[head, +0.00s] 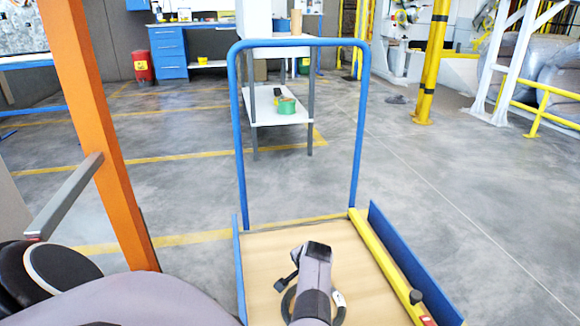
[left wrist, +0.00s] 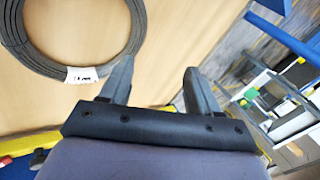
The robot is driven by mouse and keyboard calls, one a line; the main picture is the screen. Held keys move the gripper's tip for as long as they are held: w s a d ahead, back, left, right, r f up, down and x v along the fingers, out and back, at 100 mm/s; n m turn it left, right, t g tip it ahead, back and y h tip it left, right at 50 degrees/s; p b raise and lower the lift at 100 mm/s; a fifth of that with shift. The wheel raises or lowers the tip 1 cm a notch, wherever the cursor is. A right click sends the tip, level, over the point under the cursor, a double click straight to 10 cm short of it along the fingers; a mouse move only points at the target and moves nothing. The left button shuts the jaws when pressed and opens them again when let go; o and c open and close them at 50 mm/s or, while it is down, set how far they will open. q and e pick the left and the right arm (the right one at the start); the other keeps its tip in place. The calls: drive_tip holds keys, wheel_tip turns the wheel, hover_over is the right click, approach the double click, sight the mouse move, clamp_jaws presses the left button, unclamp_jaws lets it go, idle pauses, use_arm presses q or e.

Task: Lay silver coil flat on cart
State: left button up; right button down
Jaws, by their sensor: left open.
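The silver coil (left wrist: 72,70) is a dark grey ring with a white label. In the left wrist view it lies flat on the cart's tan wooden deck (left wrist: 190,35). In the head view the coil (head: 287,303) shows only partly, around and below my left gripper on the cart deck (head: 262,262). My left gripper (left wrist: 158,72) is open, with nothing between its fingers. One finger is beside the coil's outer edge near the label; I cannot tell whether they touch. My right gripper is in neither view.
The cart has a tall blue handle (head: 238,130) at its far end and a blue side rail (head: 415,262). A yellow bar (head: 388,262) lies along the deck's right side. An orange post (head: 97,130) stands at left. Open floor lies beyond.

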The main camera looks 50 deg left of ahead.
use_arm(q)
drive_tip(key=a+r+m+y+p, duration=0.1)
drive_tip(key=a+r+m+p, duration=0.1)
drive_tip(key=r, duration=0.7)
drive_tip(key=a+r+m+t+p, duration=0.1)
drive_tip(key=r+m+p, duration=0.4)
drive_tip(key=r, duration=0.5)
drive_tip(key=a+r+m+t+y+p, duration=0.1)
drive_tip(key=a+r+m+p, duration=0.2)
drive_tip(key=r, duration=0.7)
drive_tip(key=shift+r+y+p, duration=0.15)
drive_tip(key=shift+y+p, duration=0.15)
drive_tip(key=shift+p, duration=0.4)
drive_tip(key=shift+s+m, duration=0.1)
drive_tip(key=shift+m, duration=0.2)
